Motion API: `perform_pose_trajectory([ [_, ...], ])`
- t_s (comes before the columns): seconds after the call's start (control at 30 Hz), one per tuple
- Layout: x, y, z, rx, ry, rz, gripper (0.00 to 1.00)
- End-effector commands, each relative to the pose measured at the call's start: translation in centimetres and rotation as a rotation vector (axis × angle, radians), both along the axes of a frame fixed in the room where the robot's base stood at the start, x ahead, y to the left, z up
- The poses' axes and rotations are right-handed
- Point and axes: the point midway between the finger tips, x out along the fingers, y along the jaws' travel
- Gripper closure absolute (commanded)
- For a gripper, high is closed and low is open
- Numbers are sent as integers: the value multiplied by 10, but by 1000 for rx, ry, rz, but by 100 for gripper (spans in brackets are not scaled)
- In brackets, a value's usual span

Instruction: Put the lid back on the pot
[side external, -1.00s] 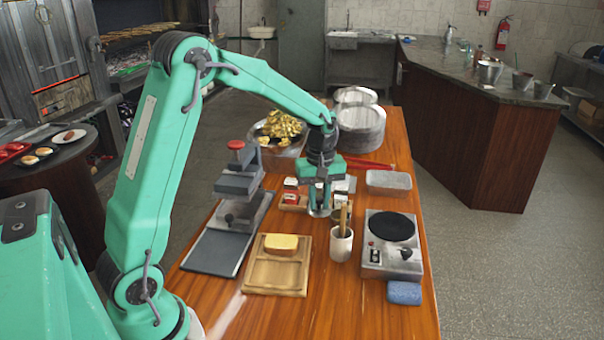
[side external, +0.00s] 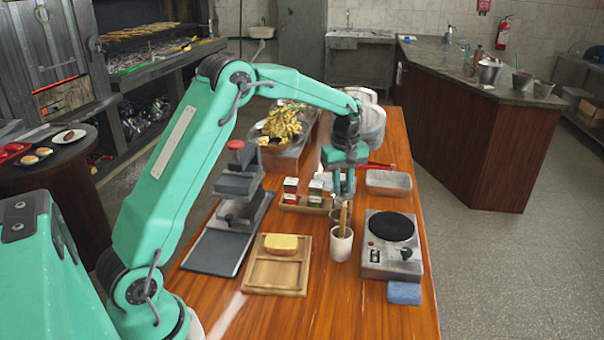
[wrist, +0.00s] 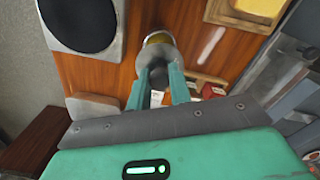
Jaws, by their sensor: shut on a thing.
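The hot plate (side external: 392,245) stands at right, with a blue sponge (side external: 404,292) in front. A wooden board with a yellow block (side external: 281,243) lies in front left. A tray of small boxes (side external: 303,205), a metal tray (side external: 388,183) and a grey press (side external: 240,185) are nearby.

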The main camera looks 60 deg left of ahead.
Motion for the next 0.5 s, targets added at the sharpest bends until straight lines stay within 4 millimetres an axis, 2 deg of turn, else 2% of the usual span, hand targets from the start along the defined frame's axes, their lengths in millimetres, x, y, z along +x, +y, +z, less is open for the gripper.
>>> perform_pose_trajectory([
  [0.5, 0, 0, -23, -1, 1, 0, 100],
])
